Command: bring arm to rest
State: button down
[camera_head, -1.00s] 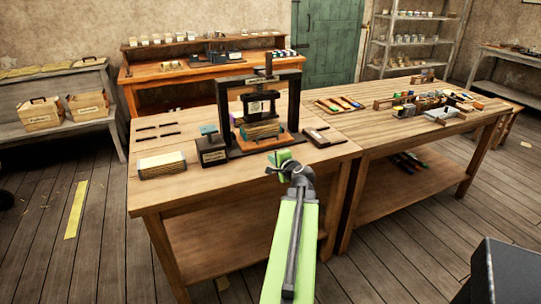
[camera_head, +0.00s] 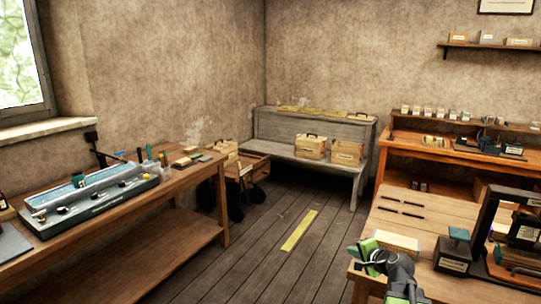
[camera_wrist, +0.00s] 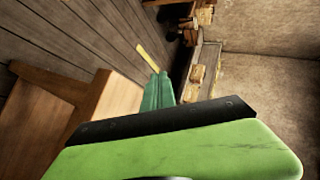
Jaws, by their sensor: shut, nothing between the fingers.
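My gripper (camera_head: 366,250) shows in the head view at the lower right, green and dark, over the left edge of the press table (camera_head: 377,279). It is shut and empty. In the wrist view a green fingertip (camera_wrist: 158,92) points past the table edge towards the floor. The handwheel press (camera_head: 520,225) stands at the right edge of the head view, partly cut off. A pale block (camera_head: 397,243) lies on the table just behind my gripper.
A small dark stand with a green top (camera_head: 457,240) is right of the block. A workbench (camera_head: 150,200) with a grey tray (camera_head: 90,200) is at the left. A grey bench (camera_head: 345,172) holds wooden boxes (camera_head: 311,147). Floor with a yellow strip (camera_head: 299,231) lies open between.

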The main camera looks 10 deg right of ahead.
jog(key=s+a+f+n+g+y+p, duration=0.1)
jog(key=s+a+f+n+g+p, duration=0.3)
jog(key=a, duration=0.8)
jog(key=a+n+g+y+b, duration=0.15)
jog(key=a+n, duration=0.35)
jog(key=a, duration=0.8)
jog(key=s+d+f+n+g+h, duration=0.2)
jog(key=s+g, duration=0.1)
jog(key=s, duration=0.3)
jog(key=s+d+f+n+g+h, duration=0.1)
jog(key=s+f+n+g+h, duration=0.1)
jog(key=s, duration=0.4)
jog(key=shift+s+d+n+g+p, duration=0.15)
jog(key=shift+d+n+g+p, duration=0.3)
jog(key=shift+g, duration=0.3)
